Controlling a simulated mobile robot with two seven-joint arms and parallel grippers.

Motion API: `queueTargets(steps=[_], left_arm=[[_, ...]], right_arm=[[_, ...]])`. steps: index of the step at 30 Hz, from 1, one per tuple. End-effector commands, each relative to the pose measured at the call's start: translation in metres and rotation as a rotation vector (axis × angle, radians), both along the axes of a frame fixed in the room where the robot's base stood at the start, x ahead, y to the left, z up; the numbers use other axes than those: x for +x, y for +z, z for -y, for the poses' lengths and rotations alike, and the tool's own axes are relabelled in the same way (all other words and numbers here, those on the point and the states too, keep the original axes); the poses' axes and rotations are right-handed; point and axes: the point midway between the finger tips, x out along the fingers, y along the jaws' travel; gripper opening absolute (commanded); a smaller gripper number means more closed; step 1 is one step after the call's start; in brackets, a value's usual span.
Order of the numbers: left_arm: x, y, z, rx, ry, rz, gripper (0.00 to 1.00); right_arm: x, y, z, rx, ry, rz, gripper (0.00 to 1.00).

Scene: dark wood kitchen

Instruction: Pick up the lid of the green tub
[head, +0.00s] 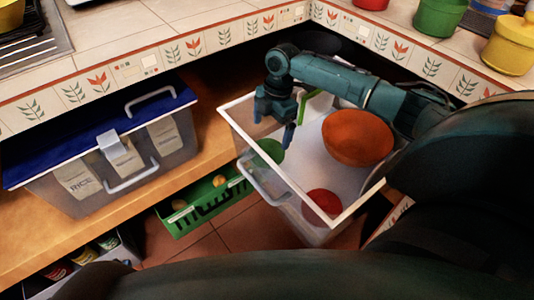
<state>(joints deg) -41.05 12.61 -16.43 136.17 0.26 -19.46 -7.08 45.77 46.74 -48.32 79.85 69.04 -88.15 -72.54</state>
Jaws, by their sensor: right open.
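A green round, flat piece that looks like a lid (268,152) lies at the left side of the open white drawer (345,212). My right gripper (283,122) hangs over the drawer's left part, open and empty, just above the green lid and apart from it as far as I can tell. A green tub (439,17) stands on the counter at the top right; its top is cut off by the frame. My left gripper is not in view.
An orange bowl (357,138) and a red round piece (322,201) are in the drawer. A yellow tub (509,46) stands on the counter. A clear bin with a blue lid (98,125) and a green crate (203,209) are to the left.

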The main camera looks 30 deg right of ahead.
Motion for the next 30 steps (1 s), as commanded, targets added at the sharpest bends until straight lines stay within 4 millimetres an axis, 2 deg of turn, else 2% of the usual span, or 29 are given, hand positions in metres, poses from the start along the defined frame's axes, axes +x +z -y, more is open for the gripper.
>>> queueTargets(steps=[5, 15, 24, 30], left_arm=[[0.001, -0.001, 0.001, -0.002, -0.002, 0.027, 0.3], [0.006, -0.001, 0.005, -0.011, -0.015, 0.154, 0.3], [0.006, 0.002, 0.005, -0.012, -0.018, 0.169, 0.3], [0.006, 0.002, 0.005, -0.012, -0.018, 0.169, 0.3]], right_arm=[[0.0, -0.013, -0.002, 0.0, 0.0, 0.001, 1.0], [-0.004, -0.058, -0.013, -0.001, -0.001, 0.0, 1.0], [-0.004, -0.061, -0.013, -0.001, 0.0, 0.001, 1.0], [-0.004, -0.061, -0.013, -0.001, 0.0, 0.001, 0.84]])
